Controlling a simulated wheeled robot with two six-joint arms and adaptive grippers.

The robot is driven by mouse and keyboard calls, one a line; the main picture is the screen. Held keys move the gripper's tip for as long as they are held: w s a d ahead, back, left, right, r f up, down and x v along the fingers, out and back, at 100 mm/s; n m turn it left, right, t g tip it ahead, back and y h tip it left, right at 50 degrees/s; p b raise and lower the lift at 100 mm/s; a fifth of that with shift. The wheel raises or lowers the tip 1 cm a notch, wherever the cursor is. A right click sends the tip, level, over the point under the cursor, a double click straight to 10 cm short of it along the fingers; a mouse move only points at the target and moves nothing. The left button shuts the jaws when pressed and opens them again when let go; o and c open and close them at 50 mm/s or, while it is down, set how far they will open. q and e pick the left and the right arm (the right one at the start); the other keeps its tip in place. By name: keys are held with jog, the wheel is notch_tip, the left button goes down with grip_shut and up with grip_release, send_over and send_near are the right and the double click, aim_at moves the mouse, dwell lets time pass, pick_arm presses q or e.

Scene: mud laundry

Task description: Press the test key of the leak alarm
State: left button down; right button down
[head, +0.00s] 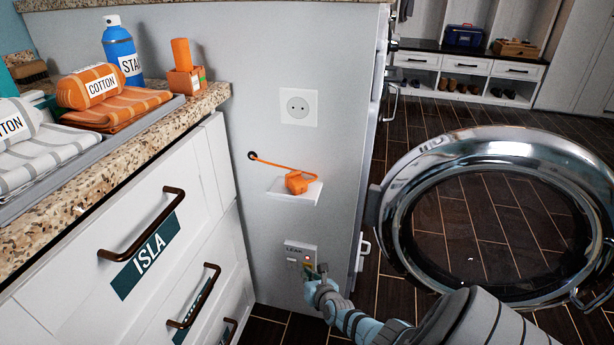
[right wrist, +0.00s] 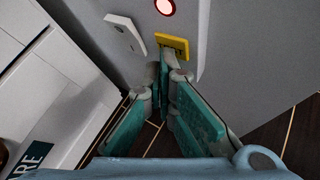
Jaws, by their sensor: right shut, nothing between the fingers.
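The leak alarm (head: 300,247) is a small pale box low on the grey side panel, with dark lettering at its top. Its round lamp glows red in the right wrist view (right wrist: 165,6). Left of the lamp is a white rocker-like piece (right wrist: 126,33), and below it a yellow-framed key (right wrist: 172,43). My right gripper (head: 318,270) is shut and empty at the alarm's lower right. In the right wrist view its fingertips (right wrist: 167,62) are at the lower edge of the yellow-framed key; I cannot tell whether they touch. My left gripper is not in view.
A wall socket (head: 299,107) and a small white shelf (head: 293,190) with an orange plug (head: 299,182) are above the alarm. White drawers (head: 150,235) stand to the left. An open round washer door (head: 400,215) stands to the right, near my right arm.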

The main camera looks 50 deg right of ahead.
jog(key=shift+s+a+p, duration=0.35)
jog(key=shift+a+p, duration=0.1)
jog(key=shift+a, duration=0.25)
jog(key=shift+s+a, duration=0.1)
jog(key=s+a+p, duration=0.1)
jog(key=a, duration=0.1)
jog(key=s+a+p, duration=0.1)
jog(key=a, duration=0.1)
jog(key=shift+s+a, duration=0.1)
jog(key=shift+s, duration=0.05)
dwell(0.3)
jog(key=shift+r, duration=0.1)
dwell(0.6)
